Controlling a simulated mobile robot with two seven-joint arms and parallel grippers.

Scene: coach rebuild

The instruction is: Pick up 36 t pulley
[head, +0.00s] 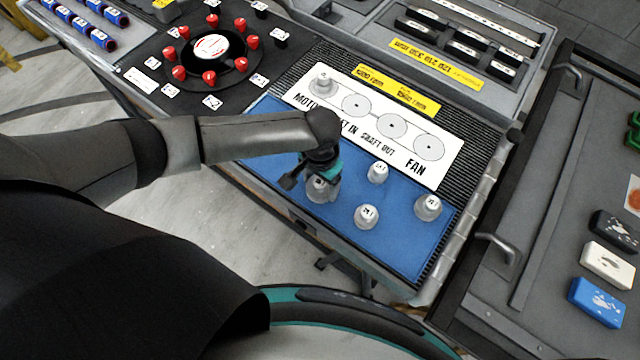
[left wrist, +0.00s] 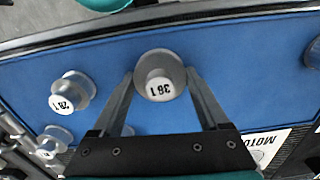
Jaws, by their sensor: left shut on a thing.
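The grey 36 T pulley (head: 321,189) has a white cap and stands on the blue mat (head: 290,150). In the left wrist view the pulley (left wrist: 160,66) shows its upside-down "36 T" label between the two fingers. My left gripper (head: 309,181) reaches down over it and is shut on its sides. The wrist view shows the left gripper's fingers (left wrist: 160,82) touching the pulley left and right. The head view partly hides the pulley behind the gripper. My right gripper is not in view.
Other pulleys stand on the mat: one behind (head: 377,172), one in front (head: 367,216), one at right (head: 428,207). Another pulley (head: 322,80) sits on the white layout board (head: 450,160). A dial panel with red knobs (head: 209,77) lies left. Coloured blocks (head: 607,265) lie far right.

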